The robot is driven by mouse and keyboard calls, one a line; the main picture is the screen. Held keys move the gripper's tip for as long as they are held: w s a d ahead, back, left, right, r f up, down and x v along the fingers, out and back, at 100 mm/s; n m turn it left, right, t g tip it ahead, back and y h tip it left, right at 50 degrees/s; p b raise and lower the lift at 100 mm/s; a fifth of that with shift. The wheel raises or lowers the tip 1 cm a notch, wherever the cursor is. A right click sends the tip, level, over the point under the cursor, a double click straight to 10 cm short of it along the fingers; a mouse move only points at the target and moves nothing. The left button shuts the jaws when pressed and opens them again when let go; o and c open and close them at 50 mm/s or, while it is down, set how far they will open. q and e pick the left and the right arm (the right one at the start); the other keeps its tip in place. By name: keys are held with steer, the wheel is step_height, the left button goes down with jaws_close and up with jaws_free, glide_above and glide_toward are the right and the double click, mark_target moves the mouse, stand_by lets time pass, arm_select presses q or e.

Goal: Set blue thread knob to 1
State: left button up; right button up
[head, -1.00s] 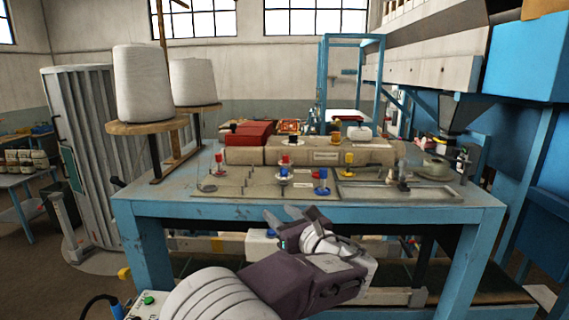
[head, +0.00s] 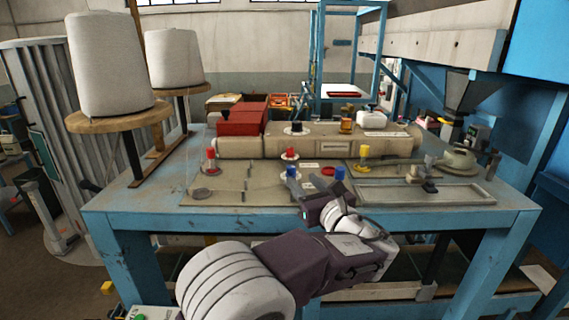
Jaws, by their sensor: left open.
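A blue knob (head: 340,174) stands on the grey plate of the blue workbench, just behind and right of my left gripper. My right gripper is out of view.
A red knob (head: 211,154) stands at the plate's left and a yellow knob (head: 364,152) behind right. A beige machine body (head: 240,145) lies behind them. White thread cones (head: 106,62) on wooden discs stand left. The blue bench edge (head: 150,222) runs along the front.

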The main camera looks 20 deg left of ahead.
mark_target(293, 170)
arm_select(q)
steer(key=shift+r+p, duration=0.55)
steer(key=shift+p, duration=0.1)
steer(key=shift+p+x, duration=0.6)
steer(key=shift+x, duration=0.3)
steer(key=x, duration=0.2)
steer(key=p+x, duration=0.1)
steer(key=x, duration=0.1)
steer(key=f+p+x, duration=0.1)
steer(key=x, duration=0.1)
steer(key=shift+w+a, duration=0.25)
steer(key=shift+w, duration=0.05)
steer(key=shift+s+d+r, duration=0.2)
steer(key=shift+s+d, duration=0.15)
steer(key=shift+a, duration=0.1)
jaws_close()
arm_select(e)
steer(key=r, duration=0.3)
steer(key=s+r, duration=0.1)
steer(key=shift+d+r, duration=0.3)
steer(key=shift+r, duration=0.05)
